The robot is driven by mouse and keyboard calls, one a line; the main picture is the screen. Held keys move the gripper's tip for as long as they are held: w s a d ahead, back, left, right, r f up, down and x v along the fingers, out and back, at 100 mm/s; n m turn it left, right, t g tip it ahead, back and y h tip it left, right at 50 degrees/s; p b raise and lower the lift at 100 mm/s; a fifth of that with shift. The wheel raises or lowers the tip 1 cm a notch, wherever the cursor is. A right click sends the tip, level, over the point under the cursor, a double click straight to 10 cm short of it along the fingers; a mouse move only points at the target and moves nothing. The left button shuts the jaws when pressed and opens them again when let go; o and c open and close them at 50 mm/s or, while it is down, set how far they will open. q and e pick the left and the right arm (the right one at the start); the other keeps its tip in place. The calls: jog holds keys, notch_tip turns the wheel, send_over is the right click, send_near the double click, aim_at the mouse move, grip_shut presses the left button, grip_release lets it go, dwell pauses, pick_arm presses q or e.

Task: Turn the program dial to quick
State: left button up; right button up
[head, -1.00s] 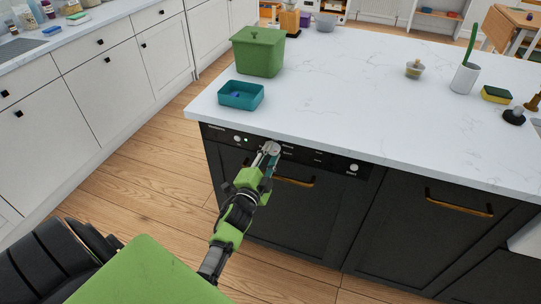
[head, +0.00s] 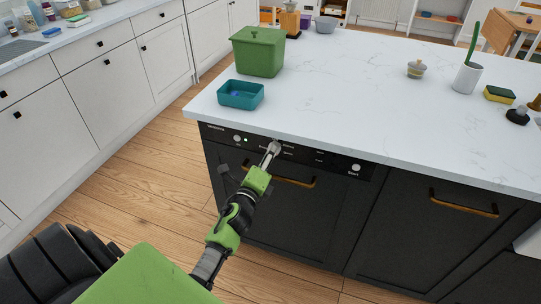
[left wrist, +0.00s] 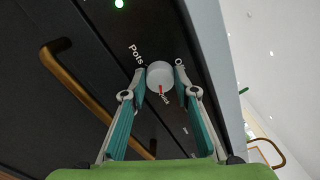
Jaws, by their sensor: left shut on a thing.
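The program dial (left wrist: 160,74) is a round pale knob on the black control panel (head: 330,160) of the dark dishwasher front. My left gripper (left wrist: 162,75) is shut on the dial, with one fingertip on each side of it. A red mark on the dial points toward the lower edge in the left wrist view, beside a small label that seems to read "Quick". Larger lettering, partly "Pots", stands left of the dial. In the head view my left gripper (head: 272,149) covers much of the dial. My right gripper is not in view.
A green status light (left wrist: 119,4) glows on the panel. Another round knob (head: 356,168) sits farther right. A brass handle (head: 295,183) is below the panel. The white countertop (head: 350,90) overhangs above, bearing a teal tray (head: 240,103) and a green lidded box (head: 257,62).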

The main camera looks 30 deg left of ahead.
pick_arm(q)
jog(key=shift+m, duration=0.6)
jog(key=o, duration=1.1)
jog(key=v, duration=1.2)
jog(key=shift+f, duration=0.1)
jog(key=shift+f, duration=0.1)
